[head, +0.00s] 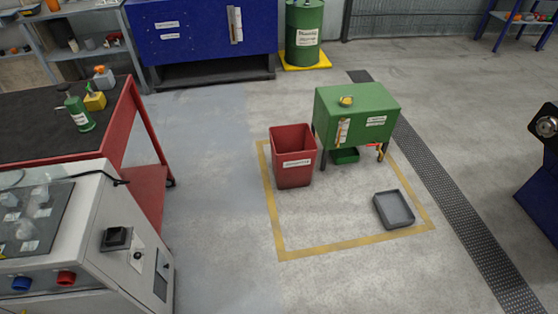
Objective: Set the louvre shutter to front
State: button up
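I cannot pick out a louvre shutter for certain in the head view. A large blue cabinet (195,50) at the back has two white labels and a narrow upright pale piece (235,25) on its front, too small to read. A light grey machine (125,215) at the lower left has a blue knob (22,284), a red knob (66,279) and a black square fitting (116,239). My gripper is not in view.
A green tank (350,108) on legs, a red bin (292,160) and a grey tray (394,209) stand around a yellow floor outline. A red-framed bench (122,120) is at left, a green drum (304,35) at back. Floor between bench and bin is clear.

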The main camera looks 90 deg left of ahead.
aim_at(163, 265)
jog(key=u, duration=0.95)
jog(key=k, duration=0.1)
jog(key=u, duration=3.25)
jog(key=i, duration=1)
jog(key=u, duration=0.15)
jog(key=k, duration=0.65)
jog(key=z, duration=0.2)
